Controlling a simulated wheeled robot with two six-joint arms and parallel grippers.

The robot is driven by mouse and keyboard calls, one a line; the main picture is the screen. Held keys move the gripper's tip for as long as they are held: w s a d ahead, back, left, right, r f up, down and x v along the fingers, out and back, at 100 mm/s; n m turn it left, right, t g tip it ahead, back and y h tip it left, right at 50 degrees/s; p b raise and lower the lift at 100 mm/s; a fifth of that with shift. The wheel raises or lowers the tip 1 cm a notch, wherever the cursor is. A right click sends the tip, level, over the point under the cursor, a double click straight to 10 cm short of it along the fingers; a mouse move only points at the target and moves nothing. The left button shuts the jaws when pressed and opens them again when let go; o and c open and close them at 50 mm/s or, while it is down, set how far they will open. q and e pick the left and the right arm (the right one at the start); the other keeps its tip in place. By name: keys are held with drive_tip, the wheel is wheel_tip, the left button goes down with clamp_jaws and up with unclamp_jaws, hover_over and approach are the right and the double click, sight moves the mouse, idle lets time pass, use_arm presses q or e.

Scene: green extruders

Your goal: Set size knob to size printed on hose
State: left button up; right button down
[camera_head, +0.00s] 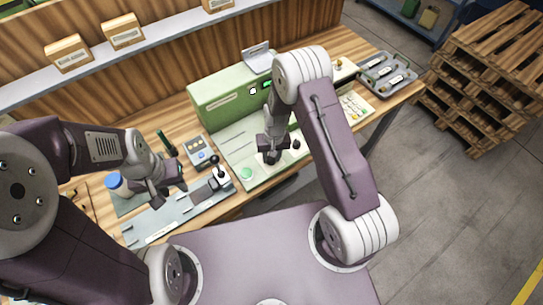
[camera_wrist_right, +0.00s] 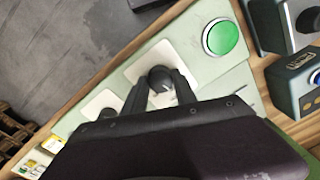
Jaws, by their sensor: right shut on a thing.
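My right gripper (camera_head: 271,158) is over the front panel of the green machine (camera_head: 228,92). In the right wrist view the gripper (camera_wrist_right: 165,92) is shut on a round black knob (camera_wrist_right: 160,77), which sits on a white plate on the panel. A second dark knob (camera_head: 295,144) stands just right of it in the head view. My left gripper (camera_head: 172,190) hangs over the left part of the bench; its finger gap is not clear. The printing on the hose cannot be read in these views.
A large green button (camera_wrist_right: 220,37) sits beside the knob plate. A grey control box (camera_head: 202,152) and a grey fixture rail (camera_head: 165,218) lie to the left. A tray (camera_head: 388,88) with several parts is at the right. Wooden pallets (camera_head: 480,85) stand on the floor.

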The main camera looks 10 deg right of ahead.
drive_tip(key=shift+m, duration=1)
drive_tip(key=c, duration=1)
unclamp_jaws()
drive_tip(key=shift+r, duration=0.15)
drive_tip(key=shift+r, duration=0.4)
wheel_tip(320, 180, up, 8)
drive_tip(key=b, duration=0.1)
drive_tip(key=shift+d, duration=0.2)
